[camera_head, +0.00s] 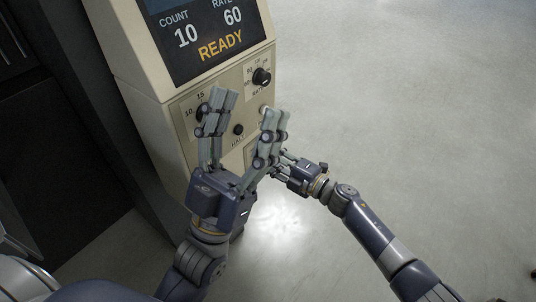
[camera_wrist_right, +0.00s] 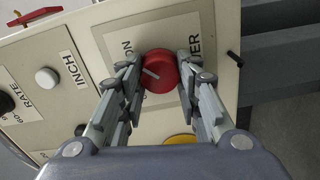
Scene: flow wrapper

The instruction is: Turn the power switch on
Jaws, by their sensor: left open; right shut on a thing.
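The power switch is a red round knob (camera_wrist_right: 161,84) with a pale pointer mark, on a cream plate; the pointer slants toward the upper left of the right wrist view. Parts of the lettering around it show, including an "ON" and the end of "POWER". My right gripper (camera_wrist_right: 158,76) has its fingers on both sides of the knob and is shut on it. In the head view my left gripper (camera_head: 247,107) is open and empty in front of the panel. It hides the switch and the fingertips of my right gripper (camera_head: 279,167).
The right wrist view shows a white INCH button (camera_wrist_right: 47,78) and a yellow part (camera_wrist_right: 181,139) near the knob. Open floor lies right.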

